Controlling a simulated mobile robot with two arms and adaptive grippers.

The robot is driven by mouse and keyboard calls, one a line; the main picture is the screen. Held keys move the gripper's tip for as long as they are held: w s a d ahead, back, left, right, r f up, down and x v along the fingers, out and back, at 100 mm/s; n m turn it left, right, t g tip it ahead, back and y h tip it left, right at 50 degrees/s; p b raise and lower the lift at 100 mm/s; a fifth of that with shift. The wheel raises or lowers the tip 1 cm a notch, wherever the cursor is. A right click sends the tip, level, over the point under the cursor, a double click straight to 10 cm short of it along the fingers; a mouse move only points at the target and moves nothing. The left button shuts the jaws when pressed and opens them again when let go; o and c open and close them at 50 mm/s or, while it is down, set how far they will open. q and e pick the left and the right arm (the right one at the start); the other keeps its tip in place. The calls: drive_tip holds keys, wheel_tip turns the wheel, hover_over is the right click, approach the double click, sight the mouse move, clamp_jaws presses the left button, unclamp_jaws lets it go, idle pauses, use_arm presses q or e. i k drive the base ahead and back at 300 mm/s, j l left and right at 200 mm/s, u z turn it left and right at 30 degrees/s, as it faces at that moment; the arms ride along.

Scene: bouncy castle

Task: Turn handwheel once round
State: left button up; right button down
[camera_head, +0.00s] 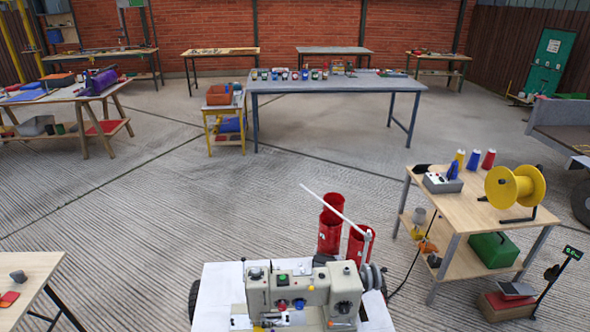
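A grey-beige machine (302,292), which looks like an industrial sewing machine, stands on a white tabletop (215,290) at the bottom centre. It has dark knobs and small coloured buttons on its face. The grey handwheel (373,277) is at the machine's right end, seen nearly edge-on; its lower part is cut off from clear view. Neither of my grippers shows in the head view, so nothing of mine is seen touching the wheel.
Red cylinders (330,225) and a slanted white rod (335,208) stand just behind the machine. A wooden workbench (460,205) with a yellow spool (514,186) is at right. A table corner (25,280) is at lower left. Open floor (150,215) lies between.

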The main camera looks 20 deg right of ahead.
sight(366, 275)
drive_tip(key=k+l, duration=0.1)
drive_tip(key=l, duration=0.85)
drive_tip(key=k+l, duration=0.1)
drive_tip(key=l, duration=0.85)
drive_tip(key=k+l, duration=0.1)
drive_tip(key=l, duration=0.85)
